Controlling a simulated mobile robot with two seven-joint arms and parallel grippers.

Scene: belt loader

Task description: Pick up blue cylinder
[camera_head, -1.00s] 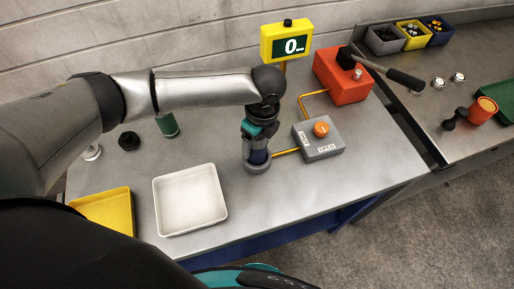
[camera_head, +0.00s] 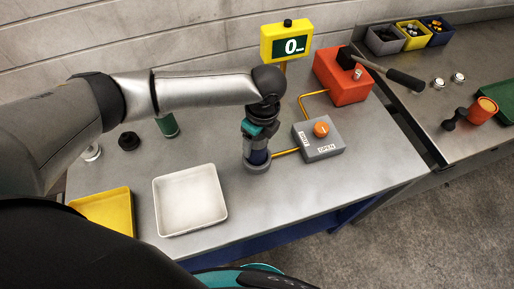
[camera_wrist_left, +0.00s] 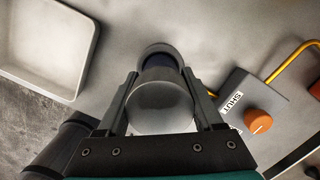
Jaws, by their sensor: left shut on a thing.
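The blue cylinder (camera_head: 258,157) stands upright in a round grey holder (camera_head: 257,168) on the metal table, and my left gripper (camera_head: 257,147) is around it from above. In the left wrist view, the cylinder's pale grey round top (camera_wrist_left: 162,108) sits between the two fingers of my left gripper (camera_wrist_left: 162,78). A strip of its dark blue side (camera_wrist_left: 160,61) shows beyond the top. The gripper is shut on the cylinder. The fingers hide part of its side. My right gripper is not in view.
A grey control box with an orange knob (camera_head: 321,129) stands close right of the cylinder. A yellow display (camera_head: 268,42) stands behind. A white tray (camera_head: 218,212) and yellow tray (camera_head: 126,214) lie left. A red box (camera_head: 342,84) is at the back right.

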